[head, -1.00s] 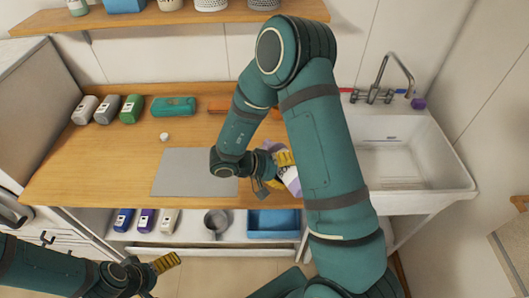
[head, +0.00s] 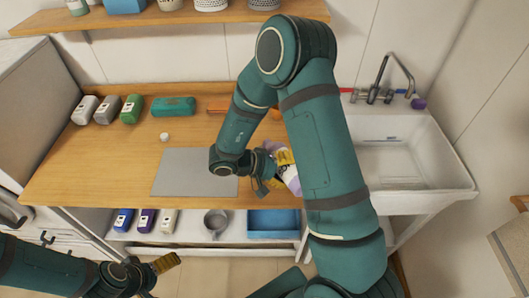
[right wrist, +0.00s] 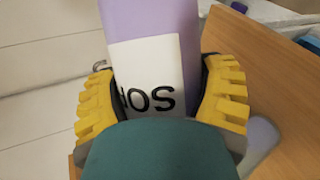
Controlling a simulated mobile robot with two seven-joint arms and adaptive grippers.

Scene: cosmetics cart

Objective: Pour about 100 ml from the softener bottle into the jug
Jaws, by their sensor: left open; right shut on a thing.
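My right gripper (right wrist: 163,100) is shut on the lavender softener bottle (right wrist: 150,20), with yellow fingers on either side of it. Its white label shows dark letters, upside down in the right wrist view. In the head view the bottle (head: 292,182) is tilted over the counter's front edge, partly hidden by my right arm. My left gripper (head: 166,263) is open and empty, low in front of the cart. I cannot make out the jug for certain. A grey round vessel (head: 215,222) stands on the lower shelf. The bottle's mouth is hidden.
A grey mat (head: 190,173) lies bare on the wooden counter (head: 75,178). A small white cap (head: 164,137) lies behind it. Several bottles and a teal case (head: 174,107) stand at the back. A blue bin (head: 272,224) sits below; a white sink (head: 410,170) is right.

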